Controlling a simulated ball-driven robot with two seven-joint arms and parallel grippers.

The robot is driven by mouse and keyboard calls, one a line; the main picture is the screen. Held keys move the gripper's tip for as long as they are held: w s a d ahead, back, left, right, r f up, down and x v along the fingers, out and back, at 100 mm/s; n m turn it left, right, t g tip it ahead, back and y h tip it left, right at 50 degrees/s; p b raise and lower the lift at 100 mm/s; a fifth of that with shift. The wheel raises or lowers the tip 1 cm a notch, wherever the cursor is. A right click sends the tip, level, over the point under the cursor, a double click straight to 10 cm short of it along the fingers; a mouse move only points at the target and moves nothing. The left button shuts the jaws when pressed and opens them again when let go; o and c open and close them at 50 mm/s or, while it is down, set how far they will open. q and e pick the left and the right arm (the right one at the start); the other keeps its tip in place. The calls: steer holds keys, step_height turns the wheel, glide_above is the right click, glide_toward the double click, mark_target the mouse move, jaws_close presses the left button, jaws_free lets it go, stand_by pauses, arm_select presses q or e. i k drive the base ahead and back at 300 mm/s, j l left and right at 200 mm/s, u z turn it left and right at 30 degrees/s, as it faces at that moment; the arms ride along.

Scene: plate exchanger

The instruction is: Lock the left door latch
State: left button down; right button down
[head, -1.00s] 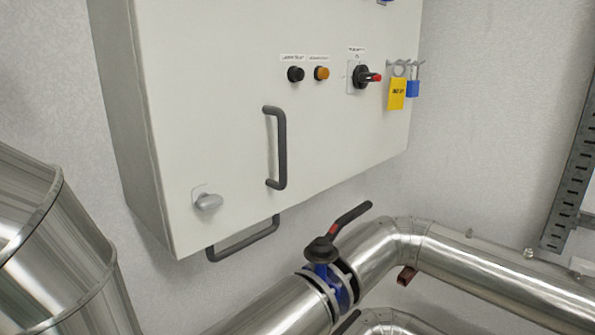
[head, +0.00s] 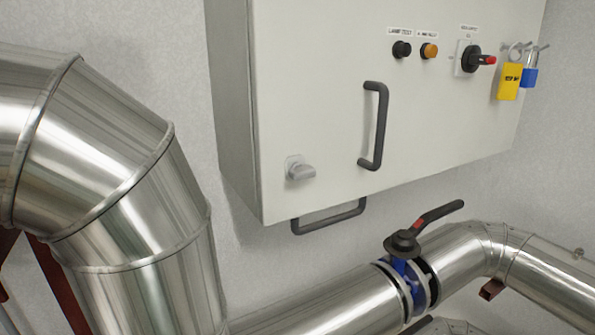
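The left door latch (head: 299,169) is a small grey turn knob on a light plate, low on the left side of the cabinet door. Its grip lies roughly sideways, tilted slightly down to the right. The cabinet door (head: 320,80) is pale and looks closed against the cabinet body. A dark vertical door handle (head: 376,126) stands to the right of the latch. Neither of my grippers shows in the head view.
A large metal-clad pipe (head: 130,190) fills the left side. A lower pipe (head: 460,258) with a black-handled valve (head: 404,243) runs below the cabinet. A dark bar handle (head: 328,218) sticks out under the cabinet. A yellow tag (head: 509,82) and blue padlock (head: 529,78) hang at the right.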

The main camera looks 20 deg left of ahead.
mark_target(298, 172)
steer(key=i+l, duration=0.15)
steer(key=l, duration=0.2)
steer(key=i+l, duration=0.1)
steer(key=l, duration=0.2)
steer(key=i+l+u, duration=0.15)
steer(key=l+u, duration=0.6)
steer(key=l, duration=0.15)
steer(key=l+u, duration=0.5)
steer(key=u, duration=0.35)
steer(key=i+l, duration=0.05)
